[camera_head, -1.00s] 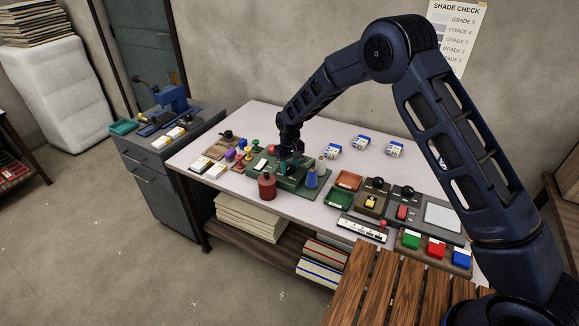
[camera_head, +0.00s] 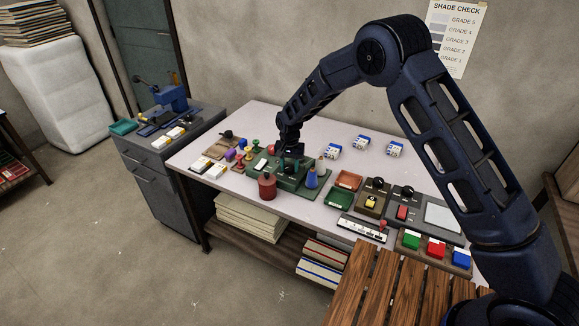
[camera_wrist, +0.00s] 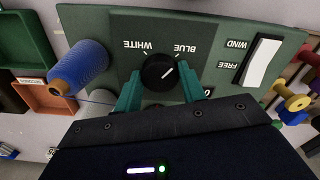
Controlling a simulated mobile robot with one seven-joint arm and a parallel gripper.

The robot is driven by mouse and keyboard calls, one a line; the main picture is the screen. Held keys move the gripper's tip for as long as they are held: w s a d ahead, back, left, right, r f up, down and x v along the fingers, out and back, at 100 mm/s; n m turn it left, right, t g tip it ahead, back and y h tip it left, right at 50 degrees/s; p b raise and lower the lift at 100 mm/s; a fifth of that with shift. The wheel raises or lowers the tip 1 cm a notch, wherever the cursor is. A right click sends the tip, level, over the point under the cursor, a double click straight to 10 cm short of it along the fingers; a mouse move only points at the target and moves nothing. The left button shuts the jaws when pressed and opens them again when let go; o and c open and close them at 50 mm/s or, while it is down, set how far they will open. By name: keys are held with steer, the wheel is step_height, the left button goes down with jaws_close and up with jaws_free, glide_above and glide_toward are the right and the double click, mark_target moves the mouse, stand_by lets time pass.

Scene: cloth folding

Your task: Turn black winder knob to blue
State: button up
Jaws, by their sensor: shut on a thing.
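The black winder knob (camera_wrist: 157,68) is on the green winder panel (camera_wrist: 95,28) in the wrist view. Its white pointer line slants up and right, toward the BLUE label (camera_wrist: 185,48). The WHITE label (camera_wrist: 134,45) is to the upper left. Both labels appear upside down. The teal fingers of my gripper (camera_wrist: 160,80) are shut on the knob, one on each side. In the head view my gripper (camera_head: 289,151) is over the green winder (camera_head: 311,189), and it hides the knob there.
A blue thread spool (camera_wrist: 78,68) stands left of the knob, and a white WIND/FREE rocker switch (camera_wrist: 262,61) is to the right. In the head view a dark red bottle (camera_head: 267,187) stands in front of the winder. Red and green trays (camera_head: 339,197) lie to its right.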

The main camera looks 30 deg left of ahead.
mark_target(289, 167)
stand_by(0.3)
steer(key=o, duration=1)
steer(key=shift+r, duration=0.1)
step_height(289, 167, up, 11)
steer(key=shift+f, duration=0.2)
